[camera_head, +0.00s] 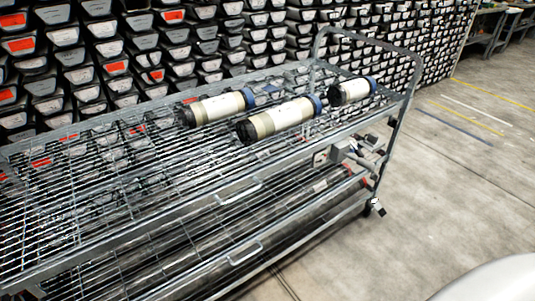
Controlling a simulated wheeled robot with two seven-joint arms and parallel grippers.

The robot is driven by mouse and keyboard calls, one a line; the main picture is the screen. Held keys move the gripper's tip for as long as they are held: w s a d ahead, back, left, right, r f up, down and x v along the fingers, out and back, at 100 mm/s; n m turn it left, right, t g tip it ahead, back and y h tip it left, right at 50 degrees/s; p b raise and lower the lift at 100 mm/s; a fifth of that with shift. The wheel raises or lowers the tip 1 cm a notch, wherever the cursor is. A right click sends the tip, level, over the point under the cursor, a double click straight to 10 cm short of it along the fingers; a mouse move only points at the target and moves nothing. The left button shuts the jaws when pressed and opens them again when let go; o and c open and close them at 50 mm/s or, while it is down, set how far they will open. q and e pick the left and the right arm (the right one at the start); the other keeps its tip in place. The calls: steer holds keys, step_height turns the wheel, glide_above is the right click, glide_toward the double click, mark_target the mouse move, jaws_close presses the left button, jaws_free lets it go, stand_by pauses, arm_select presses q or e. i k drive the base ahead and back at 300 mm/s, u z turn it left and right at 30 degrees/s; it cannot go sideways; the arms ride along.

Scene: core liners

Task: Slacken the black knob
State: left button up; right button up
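Three core liners lie on the top wire shelf of a grey metal cart (225,198). Each is a pale cylinder with a dark end at the left and a blue band toward the right. They are the left liner (217,107), the middle liner (283,117) and the right liner (352,91). The middle liner's black end (244,131) faces the near left. No separate black knob can be made out; whether a black end is the knob, I cannot tell. Neither of my grippers is in view.
Stacked bins (110,50), some with red labels, fill the wall behind the cart. The cart's tall end rail (409,75) rises at the right. The left shelf is bare. Grey floor (455,175) lies open at the right.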

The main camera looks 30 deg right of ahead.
mark_target(393, 122)
steer(key=z, duration=0.45)
steer(key=i, duration=0.7)
steer(key=z, duration=1.9)
steer(key=k, duration=0.4)
steer(key=z, duration=1.1)
steer(key=i, duration=0.6)
steer(key=u, duration=0.9)
steer(key=i, duration=1.3)
steer(key=u, duration=1.5)
steer(key=i, duration=0.15)
steer(key=z, duration=0.1)
